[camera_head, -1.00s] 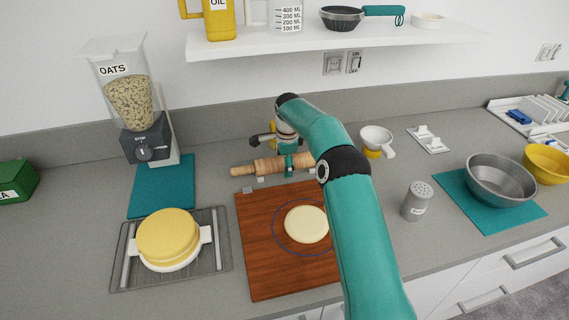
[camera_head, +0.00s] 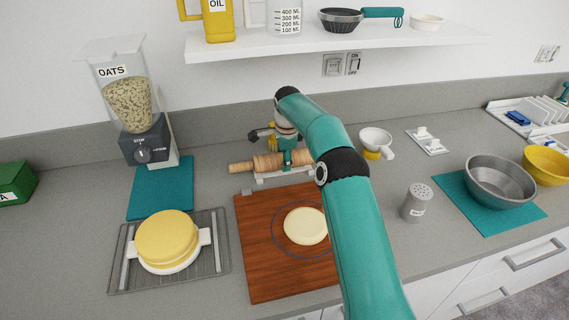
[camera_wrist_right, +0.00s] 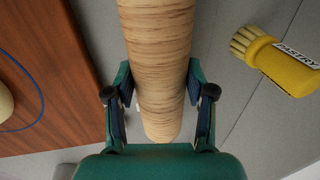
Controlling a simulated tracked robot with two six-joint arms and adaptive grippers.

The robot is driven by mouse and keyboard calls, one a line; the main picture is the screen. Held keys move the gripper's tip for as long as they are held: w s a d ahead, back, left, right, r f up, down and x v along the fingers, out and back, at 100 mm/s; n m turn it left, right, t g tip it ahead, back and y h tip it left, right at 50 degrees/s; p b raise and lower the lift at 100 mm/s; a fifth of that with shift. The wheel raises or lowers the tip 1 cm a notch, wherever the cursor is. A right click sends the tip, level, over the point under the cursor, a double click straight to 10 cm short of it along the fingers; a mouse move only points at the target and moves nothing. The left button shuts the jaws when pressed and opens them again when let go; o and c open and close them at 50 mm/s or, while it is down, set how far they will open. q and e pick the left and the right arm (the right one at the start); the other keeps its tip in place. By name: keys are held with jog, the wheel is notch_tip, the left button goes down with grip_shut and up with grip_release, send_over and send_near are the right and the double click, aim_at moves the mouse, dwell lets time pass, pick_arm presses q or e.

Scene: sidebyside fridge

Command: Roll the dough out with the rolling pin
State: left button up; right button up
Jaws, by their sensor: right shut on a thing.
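The wooden rolling pin (camera_head: 268,162) is held level just behind the board, above a pale rest on the counter. My right gripper (camera_head: 290,158) is shut around it from above; in the right wrist view the pin (camera_wrist_right: 158,60) runs between both fingers of the gripper (camera_wrist_right: 160,100). The round pale dough (camera_head: 305,226) lies on the wooden board (camera_head: 262,270), inside a blue circle drawn there. My arm hides the right part of the board. The dough's edge (camera_wrist_right: 4,102) shows in the wrist view. My left gripper is not seen.
A yellow pastry brush (camera_wrist_right: 275,60) lies beside the pin. A wire rack (camera_head: 120,278) with a yellow-topped white dish stands left of the board. The shelf (camera_head: 300,46) hangs above.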

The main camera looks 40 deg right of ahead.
notch_tip(320, 180, up, 8)
jog(key=shift+f+p, duration=0.2)
jog(key=shift+p, duration=0.95)
jog(key=shift+s+a+r, duration=0.15)
jog(key=shift+s+r, duration=0.2)
jog(key=shift+r, duration=0.1)
jog(key=shift+s+a+r, duration=0.1)
jog(key=shift+s, duration=0.2)
jog(key=s+a+b, duration=0.1)
jog(key=s+a, duration=0.3)
jog(key=s, duration=0.3)
jog(key=s+a+f+b, duration=0.1)
jog(key=s+a, duration=0.3)
jog(key=s, duration=0.4)
jog(key=shift+a+f+b, duration=0.25)
jog(key=shift+f+b, duration=0.05)
jog(key=shift+b, duration=0.15)
jog(key=shift+w, duration=0.1)
